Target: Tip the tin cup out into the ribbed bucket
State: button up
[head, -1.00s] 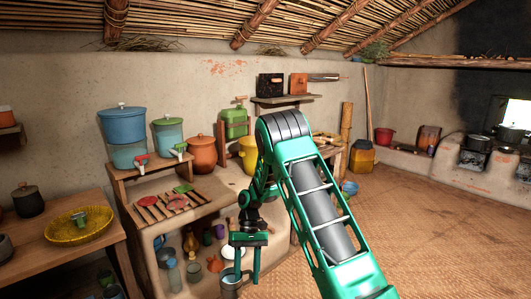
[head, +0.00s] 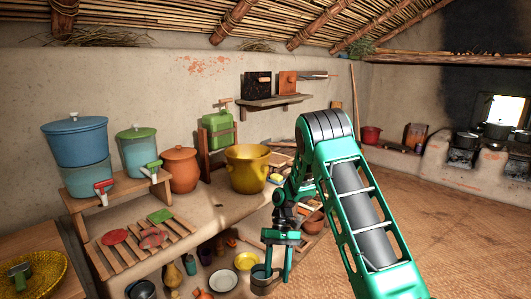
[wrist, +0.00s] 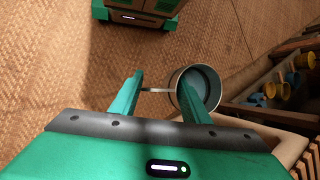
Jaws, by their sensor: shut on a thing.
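The grey tin cup (head: 262,281) hangs at my gripper (head: 279,264), below the counter's height and in front of the shelves under it. In the wrist view the cup (wrist: 198,88) shows its round mouth and bluish inside; I cannot tell what it holds. Its thin handle lies between the fingers of my gripper (wrist: 160,82), which are shut on it. A yellow two-handled bucket (head: 248,168) stands upright on the counter, behind and above the cup, apart from it. It looks like the ribbed bucket, but its ribs are not clear.
A slatted rack (head: 143,245) with small lids lies on the counter. An orange clay pot (head: 180,169) and a green canister (head: 219,130) stand near the bucket. Bowls and cups fill the shelves below. The woven floor (head: 460,230) at right is clear.

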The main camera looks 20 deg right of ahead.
aim_at(248, 167)
jog(key=z, duration=0.15)
jog(key=i, duration=1.1)
jog(key=u, duration=0.05)
